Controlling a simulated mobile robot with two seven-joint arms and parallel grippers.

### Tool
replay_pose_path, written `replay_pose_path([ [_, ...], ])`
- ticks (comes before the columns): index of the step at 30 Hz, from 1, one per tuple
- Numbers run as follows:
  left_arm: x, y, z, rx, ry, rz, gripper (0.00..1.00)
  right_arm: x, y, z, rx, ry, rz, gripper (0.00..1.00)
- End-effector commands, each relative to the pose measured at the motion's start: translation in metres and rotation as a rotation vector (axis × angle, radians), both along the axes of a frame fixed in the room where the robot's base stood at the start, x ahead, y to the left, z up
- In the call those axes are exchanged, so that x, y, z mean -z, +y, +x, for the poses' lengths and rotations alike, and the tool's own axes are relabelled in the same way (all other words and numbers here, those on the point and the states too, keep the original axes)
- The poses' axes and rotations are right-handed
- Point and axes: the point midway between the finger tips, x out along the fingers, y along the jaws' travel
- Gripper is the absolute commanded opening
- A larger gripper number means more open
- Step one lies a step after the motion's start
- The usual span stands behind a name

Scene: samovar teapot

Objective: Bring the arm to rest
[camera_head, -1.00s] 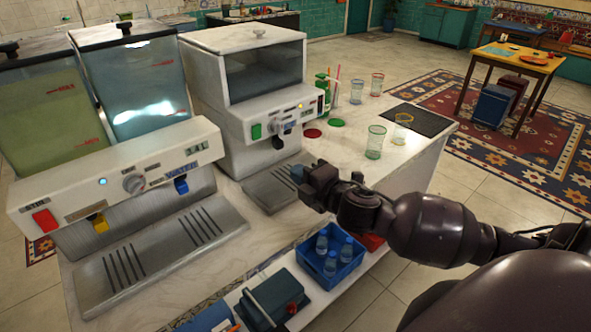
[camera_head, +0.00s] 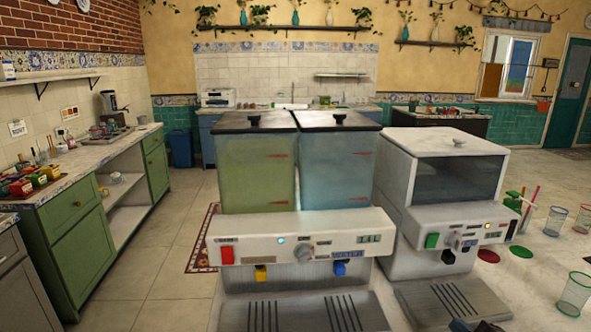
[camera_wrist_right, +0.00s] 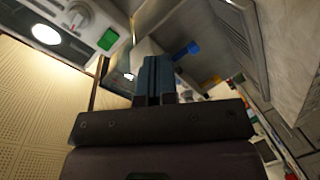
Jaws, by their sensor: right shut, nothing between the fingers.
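My right gripper (camera_wrist_right: 155,78) shows in the right wrist view with its blue fingers together and nothing between them. In the head view only a small dark part of it (camera_head: 476,326) shows at the bottom edge, in front of the right-hand machine's drip tray. The rest of my right arm is out of the head view. My left arm and gripper are not in view.
A twin-tank dispenser (camera_head: 302,250) stands in the middle, with a white single-tank machine (camera_head: 447,190) to its right. Glasses (camera_head: 574,293) stand on the marble counter at right. Green cabinets (camera_head: 75,245) line the left.

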Motion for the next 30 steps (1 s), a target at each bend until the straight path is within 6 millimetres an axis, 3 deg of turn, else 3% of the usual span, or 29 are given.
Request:
replay_pose_path([
  [8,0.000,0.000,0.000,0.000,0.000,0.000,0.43,0.089,0.017,-0.053,0.144,0.186,0.440,0.00],
  [12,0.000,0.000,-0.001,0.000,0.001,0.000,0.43,0.133,0.027,-0.091,0.250,0.269,0.633,0.00],
  [18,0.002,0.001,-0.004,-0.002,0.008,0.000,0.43,0.182,0.041,-0.148,0.407,0.362,0.813,0.00],
  [24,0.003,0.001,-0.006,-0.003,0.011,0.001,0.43,0.204,0.049,-0.185,0.493,0.410,0.870,0.00],
  [30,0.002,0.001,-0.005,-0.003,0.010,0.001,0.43,0.207,0.048,-0.192,0.501,0.420,0.866,0.00],
])
